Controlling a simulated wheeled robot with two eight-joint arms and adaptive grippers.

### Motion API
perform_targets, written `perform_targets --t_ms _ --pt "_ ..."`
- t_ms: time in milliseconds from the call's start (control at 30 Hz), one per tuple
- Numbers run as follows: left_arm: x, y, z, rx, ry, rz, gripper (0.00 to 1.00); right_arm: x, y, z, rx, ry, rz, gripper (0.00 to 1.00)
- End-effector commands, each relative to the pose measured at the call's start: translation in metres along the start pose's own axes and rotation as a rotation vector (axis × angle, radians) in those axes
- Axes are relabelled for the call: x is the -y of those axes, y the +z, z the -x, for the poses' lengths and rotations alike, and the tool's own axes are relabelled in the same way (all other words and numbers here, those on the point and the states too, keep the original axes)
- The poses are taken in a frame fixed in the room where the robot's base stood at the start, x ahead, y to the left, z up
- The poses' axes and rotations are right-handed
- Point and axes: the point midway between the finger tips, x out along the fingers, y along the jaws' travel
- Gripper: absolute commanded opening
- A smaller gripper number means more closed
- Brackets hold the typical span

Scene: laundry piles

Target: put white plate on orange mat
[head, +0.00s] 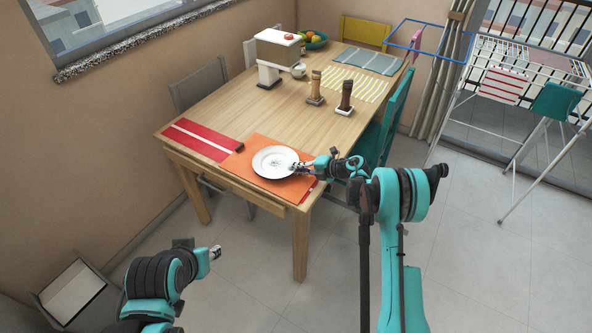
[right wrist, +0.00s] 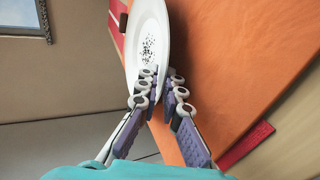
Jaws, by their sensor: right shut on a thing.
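The white plate (head: 274,161) is at the orange mat (head: 258,143) near the front end of the wooden table, and lies over the mat in the head view. My right gripper (head: 303,168) is shut on the plate's right rim. In the right wrist view the plate (right wrist: 150,45), with dark specks at its centre, has its rim between the fingers (right wrist: 162,92), with the orange mat (right wrist: 235,70) beside it. Whether the plate touches the mat I cannot tell. My left gripper (head: 214,253) is away from the table at lower left; its jaw state is unclear.
A red striped mat (head: 203,139) lies left of the orange mat. Two mills (head: 345,96), a coffee machine (head: 277,52), a fruit bowl (head: 314,41) and striped mats stand or lie farther back. A teal chair (head: 393,115) is at the right side. A drying rack (head: 520,85) stands farther right.

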Motion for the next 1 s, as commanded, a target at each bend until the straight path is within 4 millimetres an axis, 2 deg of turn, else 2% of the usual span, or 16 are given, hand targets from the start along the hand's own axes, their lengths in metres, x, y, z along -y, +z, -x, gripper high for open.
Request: perform_targets --t_ms 567,600,633,1000 --pt "0.000 0.007 -0.010 0.000 0.000 0.000 0.36 0.013 -0.001 -0.006 -0.003 -0.005 0.002 0.00" --pt "0.000 0.007 -0.010 0.000 0.000 0.000 0.36 0.014 -0.002 -0.006 -0.004 -0.006 0.002 0.11" --pt "0.000 0.007 -0.010 0.000 0.000 0.000 0.36 0.014 -0.002 -0.006 -0.004 -0.006 0.002 0.15" --pt "0.000 0.006 -0.008 0.000 0.000 0.000 0.36 0.011 -0.003 -0.006 -0.007 -0.006 0.003 0.15"
